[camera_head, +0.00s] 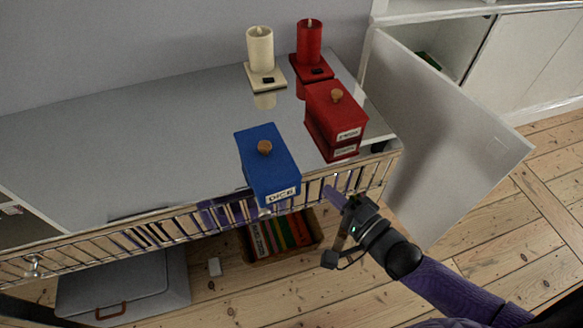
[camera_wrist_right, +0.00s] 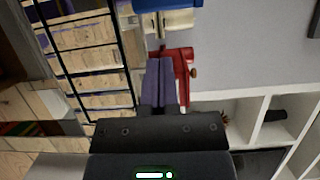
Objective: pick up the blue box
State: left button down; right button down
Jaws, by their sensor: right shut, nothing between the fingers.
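The blue box (camera_head: 268,168) has a brown knob on its lid and a "DICE" label. It stands on the grey cabinet top near the railed front edge. A strip of blue at the top of the right wrist view (camera_wrist_right: 168,4) looks like the same box. My right gripper (camera_head: 331,193) is at the front rail, right of the blue box and apart from it. Its purple fingers are together and empty; they also show in the right wrist view (camera_wrist_right: 158,82). My left gripper is not in view.
A red box (camera_head: 335,118) with a knob stands right of the blue box. Cream (camera_head: 260,50) and red (camera_head: 309,42) candles stand behind. An open cabinet door (camera_head: 440,140) juts out at right. A bin (camera_head: 125,290) and a basket (camera_head: 285,240) sit below. The left cabinet top is clear.

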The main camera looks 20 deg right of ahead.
aim_at(299, 164)
jog(key=b+x, duration=0.2)
jog(key=x, duration=0.6)
jog(key=shift+w+a+f+b, duration=0.1)
jog(key=shift+w+a+b, duration=0.1)
jog(key=shift+w+b, duration=0.15)
jog(key=shift+w+a, duration=0.25)
jog(key=shift+w, duration=0.25)
jog(key=shift+s+a+r+p, duration=0.3)
jog(key=shift+s+a+p, duration=0.25)
jog(key=shift+p, duration=0.05)
jog(key=shift+f, duration=0.2)
jog(key=shift+s, duration=0.1)
